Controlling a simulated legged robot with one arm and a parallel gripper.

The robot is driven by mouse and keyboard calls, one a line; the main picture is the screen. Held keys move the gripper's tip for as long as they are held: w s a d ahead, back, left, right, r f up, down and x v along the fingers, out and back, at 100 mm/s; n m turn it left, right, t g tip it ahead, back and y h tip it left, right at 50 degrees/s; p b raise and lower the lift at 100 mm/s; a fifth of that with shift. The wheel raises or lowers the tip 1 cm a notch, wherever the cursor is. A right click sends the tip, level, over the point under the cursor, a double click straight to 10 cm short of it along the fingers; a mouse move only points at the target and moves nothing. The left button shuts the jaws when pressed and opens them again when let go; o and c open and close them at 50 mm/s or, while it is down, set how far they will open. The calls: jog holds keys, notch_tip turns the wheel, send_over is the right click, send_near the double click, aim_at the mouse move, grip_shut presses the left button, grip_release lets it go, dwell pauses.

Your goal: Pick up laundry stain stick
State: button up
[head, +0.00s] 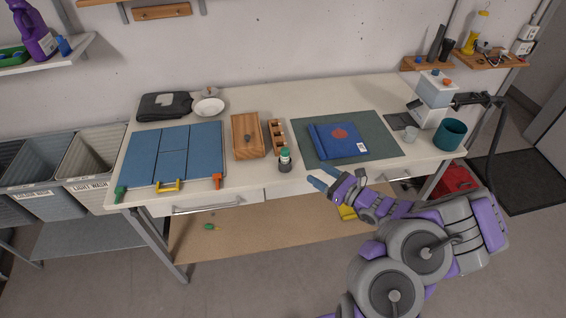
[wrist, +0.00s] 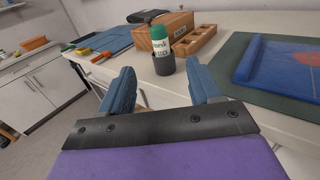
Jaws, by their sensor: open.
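A white stick with a green cap (head: 285,154), which looks like the stain stick, stands upright in a dark grey cup (head: 285,167) near the table's front edge. In the wrist view the stick (wrist: 160,42) shows part of a printed label, and its lower end is hidden in the cup (wrist: 164,65). My gripper (head: 321,177) is open and empty at the table's front edge, to the right of the cup. In the wrist view my gripper's blue fingers (wrist: 160,77) are spread, with the cup and stick beyond them, between the tips and apart from them.
A wooden box (head: 247,135) and a slotted wooden holder (head: 277,136) stand just behind the cup. A blue folded item (head: 335,141) lies on a green mat (head: 384,150) to the right. A blue panelled board (head: 145,160) lies to the left. Some front table surface is bare.

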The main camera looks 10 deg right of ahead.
aim_at(289, 158)
jog(key=b+x, duration=0.2)
jog(key=x, duration=1)
jog(key=shift+s+a+b, duration=0.15)
jog(key=shift+b, duration=0.25)
jog(key=b+x, duration=0.1)
jog(key=x, duration=0.1)
jog(key=f+x, duration=0.1)
jog(key=x, duration=0.1)
jog(key=shift+w+a+b, duration=0.1)
jog(key=shift+w+b, duration=0.25)
jog(key=shift+b, duration=0.05)
jog(key=shift+w+a+r, duration=0.15)
jog(key=shift+w+a, duration=0.1)
jog(key=shift+a, duration=0.05)
jog(key=shift+d, duration=0.1)
jog(key=c, duration=1)
